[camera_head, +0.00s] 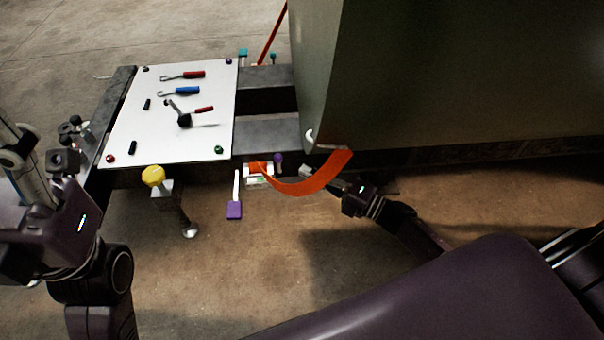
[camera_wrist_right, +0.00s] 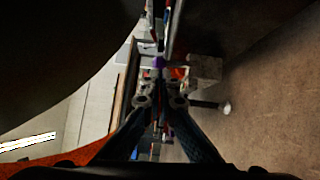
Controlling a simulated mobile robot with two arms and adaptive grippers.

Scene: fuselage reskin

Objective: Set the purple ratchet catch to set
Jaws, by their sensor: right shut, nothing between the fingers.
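A small purple knob (camera_head: 278,158), which looks like the ratchet catch, stands at the front edge of the bench beside a small white and red fitting (camera_head: 258,175). An orange strap (camera_head: 318,182) curves from that fitting to the big panel. My right gripper (camera_head: 307,172) is shut and empty, to the right of the purple knob and apart from it, near the strap. In the right wrist view the purple knob (camera_wrist_right: 158,62) shows just beyond my fingertips (camera_wrist_right: 160,98). Whether the catch is set is too small to tell. My left gripper (camera_head: 75,130) is at the far left; its fingers are unclear.
A large dark curved panel (camera_head: 430,75) fills the upper right. A white board (camera_head: 170,125) with several tools lies on the bench. A yellow knob (camera_head: 153,175) and a purple-ended white handle (camera_head: 234,208) show at the bench front. The floor in front is open.

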